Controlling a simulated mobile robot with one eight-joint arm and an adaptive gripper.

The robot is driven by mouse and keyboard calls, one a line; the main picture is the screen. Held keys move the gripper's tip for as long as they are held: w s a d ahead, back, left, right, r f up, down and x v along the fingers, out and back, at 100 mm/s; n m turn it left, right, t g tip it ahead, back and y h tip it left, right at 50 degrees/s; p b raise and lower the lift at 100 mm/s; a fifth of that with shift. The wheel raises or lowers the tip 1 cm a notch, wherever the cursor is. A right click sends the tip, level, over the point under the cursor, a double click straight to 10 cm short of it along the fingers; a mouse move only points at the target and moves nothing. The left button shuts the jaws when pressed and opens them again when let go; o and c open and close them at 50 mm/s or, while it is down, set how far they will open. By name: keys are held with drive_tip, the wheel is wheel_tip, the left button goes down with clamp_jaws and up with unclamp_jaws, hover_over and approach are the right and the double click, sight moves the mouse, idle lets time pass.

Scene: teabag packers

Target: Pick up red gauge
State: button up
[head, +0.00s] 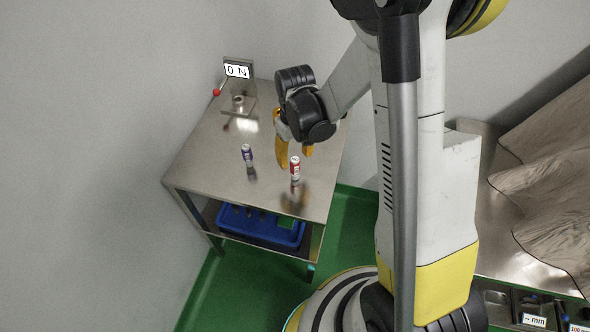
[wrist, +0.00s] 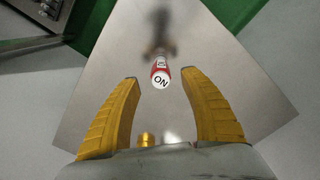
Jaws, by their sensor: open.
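The red gauge (head: 295,167) is a small red and white cylinder standing upright on the metal table (head: 210,155), near its right front part. In the wrist view the red gauge (wrist: 160,76) shows its white top, with lettering on it, just beyond and between the fingertips. My gripper (head: 293,150) is open and empty above the table, beside the gauge on its far side. In the wrist view its two yellow fingers (wrist: 160,76) are spread wide, and the gauge is not between the pads.
A blue and white cylinder (head: 247,155) stands left of the red gauge. A metal fixture (head: 238,105) with a red-knobbed lever (head: 217,92) and a display (head: 237,71) stands at the far end. A blue bin (head: 262,227) sits on the lower shelf. The table's front left is clear.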

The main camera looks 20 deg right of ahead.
sight(294, 166)
wheel_tip(294, 166, down, 5)
drive_tip(key=shift+a+r+b, duration=0.1)
drive_tip(key=shift+r+b, duration=0.1)
drive_tip(key=shift+b, duration=0.75)
drive_tip(key=shift+r, duration=0.1)
clamp_jaws()
wheel_tip(294, 166, up, 4)
drive_tip(key=shift+r+p, duration=0.1)
drive_tip(key=shift+p, duration=1.05)
drive_tip(key=d+r+p, duration=0.1)
drive_tip(key=d+r, duration=0.2)
drive_tip(key=d, duration=0.3)
drive_tip(key=s+d+r+p, duration=0.1)
drive_tip(key=d+r+p, duration=0.1)
drive_tip(key=d, duration=0.3)
drive_tip(key=shift+s+d+r, duration=0.2)
drive_tip(key=shift+d+r, duration=0.15)
drive_tip(key=shift+r, duration=0.55)
